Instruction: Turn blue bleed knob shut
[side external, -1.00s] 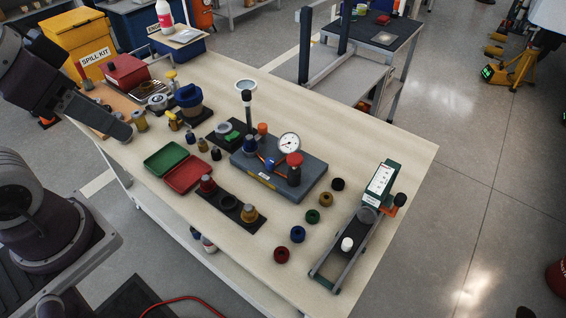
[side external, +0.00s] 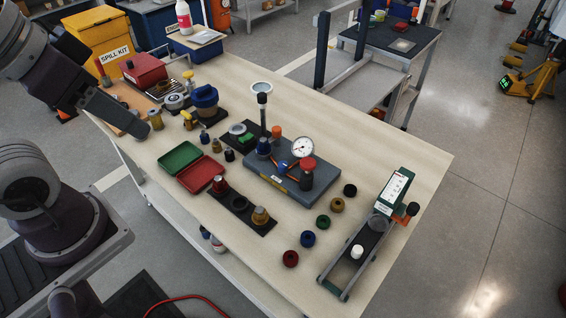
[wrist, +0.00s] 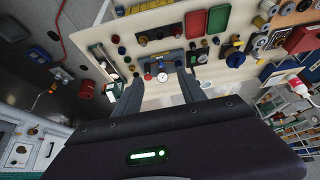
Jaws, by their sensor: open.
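A grey block (side external: 300,184) with a dial gauge (side external: 303,147) stands on the bench in the side external view. A small blue knob (side external: 283,168) sits on it, low and left of the gauge, with an orange-red piece beside it. A larger dark blue knob (side external: 264,145) stands at the block's left end. I cannot tell for sure which blue knob is the bleed knob, or how far either is turned. In the wrist view my gripper (wrist: 160,76) is open and empty. Its fingers frame the gauge (wrist: 162,77) in the picture, well away from the block.
Several coloured rings and a green-ended device (side external: 395,189) are to the right.

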